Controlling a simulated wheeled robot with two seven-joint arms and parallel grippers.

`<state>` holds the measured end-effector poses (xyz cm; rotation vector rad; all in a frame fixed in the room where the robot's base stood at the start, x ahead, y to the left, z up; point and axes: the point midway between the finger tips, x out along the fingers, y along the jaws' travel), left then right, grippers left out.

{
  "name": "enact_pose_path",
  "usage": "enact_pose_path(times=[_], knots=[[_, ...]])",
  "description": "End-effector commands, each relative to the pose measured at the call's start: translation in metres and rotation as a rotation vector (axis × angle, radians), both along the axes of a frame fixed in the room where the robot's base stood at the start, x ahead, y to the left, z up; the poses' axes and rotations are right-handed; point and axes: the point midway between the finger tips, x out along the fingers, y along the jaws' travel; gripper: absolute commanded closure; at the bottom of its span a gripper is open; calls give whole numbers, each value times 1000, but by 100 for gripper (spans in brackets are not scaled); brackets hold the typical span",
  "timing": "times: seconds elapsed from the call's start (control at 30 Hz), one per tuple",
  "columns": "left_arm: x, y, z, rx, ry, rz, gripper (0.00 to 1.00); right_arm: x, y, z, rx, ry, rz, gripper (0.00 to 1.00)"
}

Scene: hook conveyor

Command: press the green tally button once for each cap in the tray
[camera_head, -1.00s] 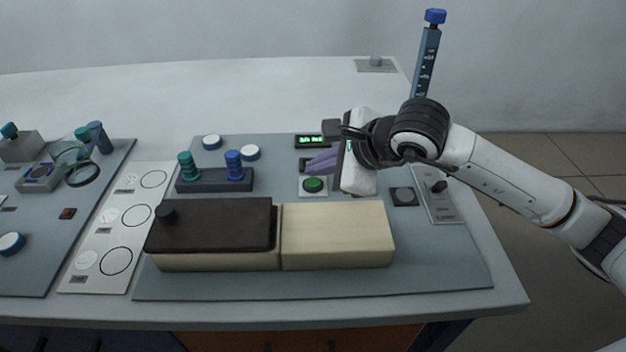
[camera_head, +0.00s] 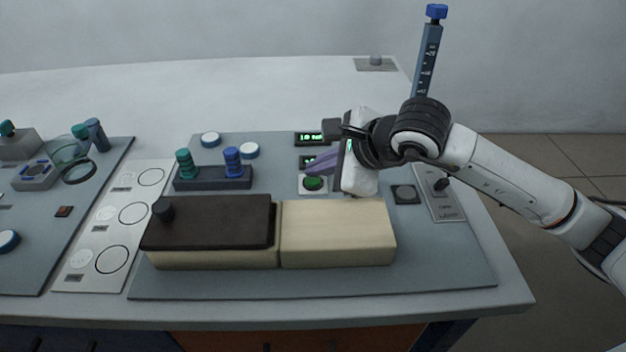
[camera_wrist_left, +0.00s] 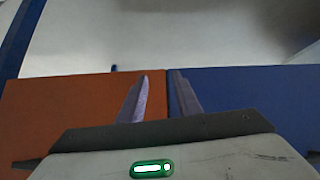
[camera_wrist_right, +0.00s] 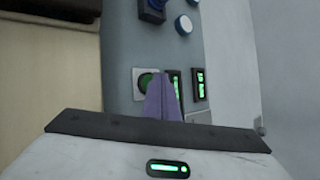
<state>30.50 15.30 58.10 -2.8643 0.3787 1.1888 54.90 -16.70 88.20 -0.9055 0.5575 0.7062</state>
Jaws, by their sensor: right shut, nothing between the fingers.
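The green tally button (camera_head: 313,184) sits on a light square plate on the grey mat. It also shows in the right wrist view (camera_wrist_right: 146,82). My right gripper (camera_head: 309,171) is shut and empty, its purple fingertips just above and behind the button; I cannot tell whether they touch it. My left gripper (camera_wrist_left: 160,74) shows only in its wrist view, open and empty before orange and blue cabinet fronts. A long cream box (camera_head: 338,232) has a dark brown lid (camera_head: 212,222) with a knob on its left half. I cannot tell whether it is the tray; no caps show inside.
Small green-lit displays (camera_head: 311,139) stand behind the button. A dark rack (camera_head: 213,184) holds teal and blue pieces, with white-and-blue discs (camera_head: 210,139) behind it. A round dark button (camera_head: 404,195) and a switch panel (camera_head: 441,193) lie to the right. The mat's front strip is clear.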

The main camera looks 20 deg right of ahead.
Motion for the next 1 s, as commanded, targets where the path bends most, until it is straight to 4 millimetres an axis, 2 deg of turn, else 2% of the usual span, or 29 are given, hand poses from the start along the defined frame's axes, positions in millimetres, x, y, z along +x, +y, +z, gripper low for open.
enact_pose_path(times=[1.0], knots=[[0,0,-9,0,0,0,69,0,0,-7,0,1,1,100]])
